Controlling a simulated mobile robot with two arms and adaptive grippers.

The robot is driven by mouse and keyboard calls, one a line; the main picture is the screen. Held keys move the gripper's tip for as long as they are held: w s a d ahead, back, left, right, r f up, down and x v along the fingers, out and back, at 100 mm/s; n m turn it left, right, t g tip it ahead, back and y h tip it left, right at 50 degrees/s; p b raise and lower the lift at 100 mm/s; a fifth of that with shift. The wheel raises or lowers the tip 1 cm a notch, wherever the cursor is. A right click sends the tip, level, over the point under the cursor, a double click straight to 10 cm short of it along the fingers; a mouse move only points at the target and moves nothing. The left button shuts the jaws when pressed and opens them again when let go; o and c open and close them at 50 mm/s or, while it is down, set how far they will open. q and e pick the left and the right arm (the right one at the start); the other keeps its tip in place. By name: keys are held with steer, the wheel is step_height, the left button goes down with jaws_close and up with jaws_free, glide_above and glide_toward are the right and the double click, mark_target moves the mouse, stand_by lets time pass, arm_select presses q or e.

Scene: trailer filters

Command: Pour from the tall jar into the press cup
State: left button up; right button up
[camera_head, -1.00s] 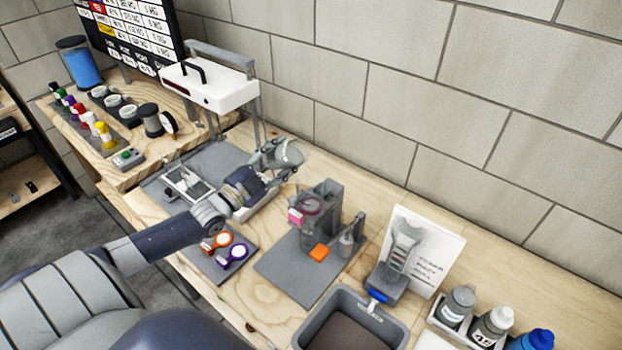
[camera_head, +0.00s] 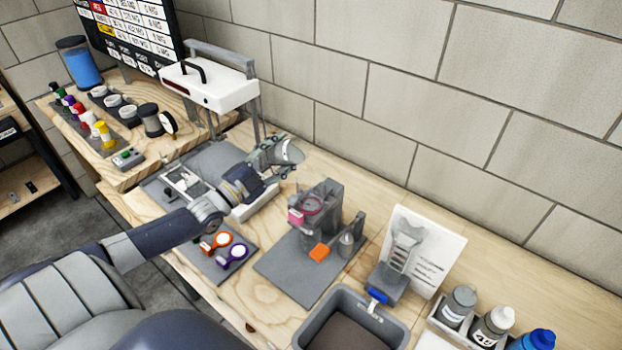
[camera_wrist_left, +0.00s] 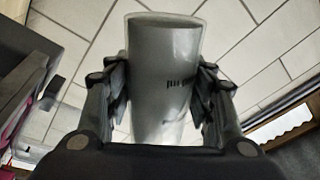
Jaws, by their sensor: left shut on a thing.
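My left gripper (camera_head: 272,158) is shut on a grey jar (camera_head: 291,151) and holds it above the bench, to the upper left of the grey press. In the left wrist view the jar (camera_wrist_left: 162,75) stands between both fingers, with a clear rim at its top and a small dark mark on its side. The jar looks tilted in the head view; its contents cannot be made out. My right gripper is not in view.
Orange and purple ringed tools (camera_head: 222,240) lie on a small mat left of the press. A grey bin (camera_head: 400,332), a sign (camera_head: 437,262) and several bottles (camera_head: 491,326) stand to the right. A white box (camera_head: 210,88) stands behind my arm.

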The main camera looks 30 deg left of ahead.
arm_select(q)
steer(key=shift+w+a+m+h+b, duration=0.15)
steer(key=shift+m+h+b, duration=0.25)
steer(key=shift+m+b, duration=0.55)
stand_by(0.7)
steer(key=shift+r+m, duration=0.4)
steer(key=shift+m, duration=0.15)
stand_by(0.9)
steer(key=shift+r+m, duration=0.35)
steer(key=shift+m, duration=0.15)
stand_by(1.2)
steer(key=shift+r+m+h, duration=0.25)
steer(key=shift+m+h, duration=0.05)
stand_by(1.0)
